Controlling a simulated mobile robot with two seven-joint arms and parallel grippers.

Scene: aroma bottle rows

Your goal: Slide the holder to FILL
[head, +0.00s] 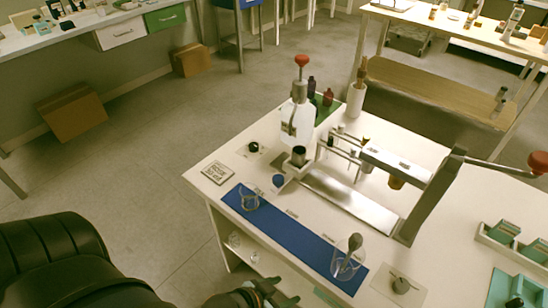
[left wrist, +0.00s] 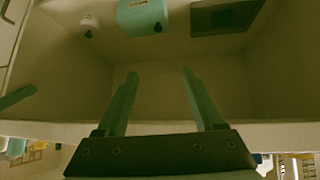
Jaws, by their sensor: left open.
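A bench device with a metal rail (head: 350,201) stands on the white table (head: 262,152). At the rail's left end a small holder (head: 287,168) appears to carry a dark cup (head: 298,155), below a white dispenser (head: 298,120) with a red knob. Station labels are too small to read. My left gripper (head: 267,291) is low at the table's front edge, apart from the holder. In the left wrist view my left gripper (left wrist: 156,78) has its green fingers spread with nothing between them. My right gripper is in neither view.
A blue mat (head: 295,235) with a glass beaker (head: 347,258) lies between my left gripper and the rail. A long lever (head: 435,195) stands at the rail's right end. Green trays (head: 515,240) are at right. The left wrist view shows a teal box (left wrist: 143,17).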

